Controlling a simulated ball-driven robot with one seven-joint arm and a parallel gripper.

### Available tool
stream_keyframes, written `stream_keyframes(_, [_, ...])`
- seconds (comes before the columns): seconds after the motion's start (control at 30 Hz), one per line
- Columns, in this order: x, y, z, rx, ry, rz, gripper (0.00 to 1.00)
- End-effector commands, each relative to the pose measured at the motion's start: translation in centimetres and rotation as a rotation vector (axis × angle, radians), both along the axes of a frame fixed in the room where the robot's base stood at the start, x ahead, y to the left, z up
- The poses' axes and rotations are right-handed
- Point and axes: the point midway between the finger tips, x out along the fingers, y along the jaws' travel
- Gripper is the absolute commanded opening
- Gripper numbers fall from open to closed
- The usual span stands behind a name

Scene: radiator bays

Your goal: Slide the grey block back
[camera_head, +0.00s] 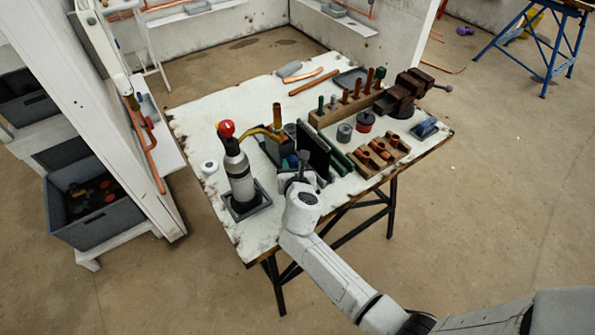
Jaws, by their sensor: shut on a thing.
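My gripper (298,168) is low at the near side of the white worktable (235,130), between the grey gas bottle and an upright black panel (313,150). It is shut on a small grey thing (303,157), which looks like the grey block. My fingers and wrist hide most of it, so its shape and what it rests on cannot be told. The black panel stands close on its right. A dark holder (272,150) with a brass torch is just behind and to the left.
A grey gas bottle (239,180) with a red knob stands in a tray left of my gripper. A wooden rack of pipes (345,108), a block of copper fittings (378,155) and a vise (405,93) fill the right. The table's back left is mostly clear.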

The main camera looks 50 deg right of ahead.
Motion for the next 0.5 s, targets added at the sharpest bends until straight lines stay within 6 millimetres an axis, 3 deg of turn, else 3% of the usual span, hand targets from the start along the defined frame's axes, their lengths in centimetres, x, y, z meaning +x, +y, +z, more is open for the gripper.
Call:
stream_keyframes(0.2, [1.7, -0.4, 0.0, 0.003, -0.002, 0.003, 0.00])
stream_keyframes(0.5, [1.9, -0.5, 0.0, 0.004, -0.002, 0.003, 0.00])
